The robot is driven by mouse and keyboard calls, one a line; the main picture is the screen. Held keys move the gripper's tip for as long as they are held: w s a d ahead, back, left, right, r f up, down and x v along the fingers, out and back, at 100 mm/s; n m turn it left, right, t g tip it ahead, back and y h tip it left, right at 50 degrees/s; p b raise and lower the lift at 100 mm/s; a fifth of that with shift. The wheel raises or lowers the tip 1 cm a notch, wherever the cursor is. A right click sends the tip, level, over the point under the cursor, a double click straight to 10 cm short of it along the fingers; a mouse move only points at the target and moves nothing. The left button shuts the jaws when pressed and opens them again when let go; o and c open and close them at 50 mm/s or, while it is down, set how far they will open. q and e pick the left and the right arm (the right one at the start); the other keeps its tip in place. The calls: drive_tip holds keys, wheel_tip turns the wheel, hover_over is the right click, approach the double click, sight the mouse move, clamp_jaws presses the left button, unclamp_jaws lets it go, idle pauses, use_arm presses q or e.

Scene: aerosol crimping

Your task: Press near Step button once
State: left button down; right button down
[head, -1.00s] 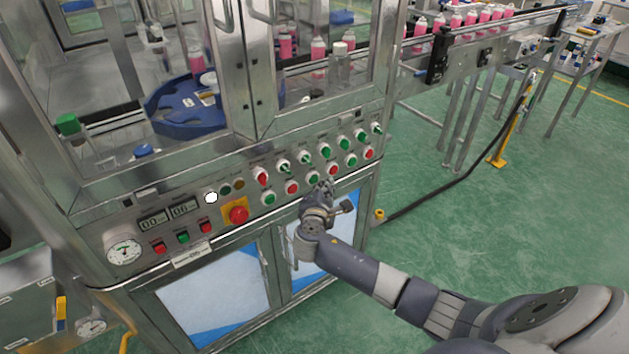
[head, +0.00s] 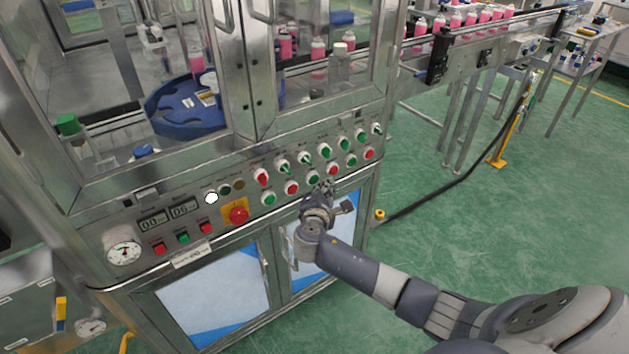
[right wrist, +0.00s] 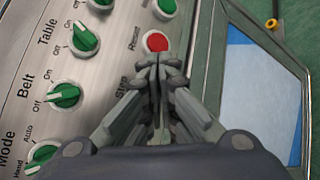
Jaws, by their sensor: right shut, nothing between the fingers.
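My right gripper (head: 326,186) is shut and empty, with its fingertips in front of the lower button row of the machine's control panel. In the right wrist view the closed fingers (right wrist: 156,64) point at the panel just below the red Reset button (right wrist: 156,42). The printed Step label (right wrist: 122,86) shows left of the fingers. The Step button beside it is hidden behind them in that view. In the head view a green button (head: 313,177), likely Step, shows just left of the fingertips. I cannot tell whether the fingers touch the panel. My left gripper is not in view.
Green selector knobs for Table (right wrist: 85,41), Belt (right wrist: 64,95) and Mode (right wrist: 42,156) lie left of the fingers. A red emergency stop (head: 239,215) sits further left. Glass doors stand above the panel. The green floor (head: 480,225) is open at right.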

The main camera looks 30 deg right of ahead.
drive_tip(key=shift+w, duration=0.2)
drive_tip(key=shift+w, duration=0.25)
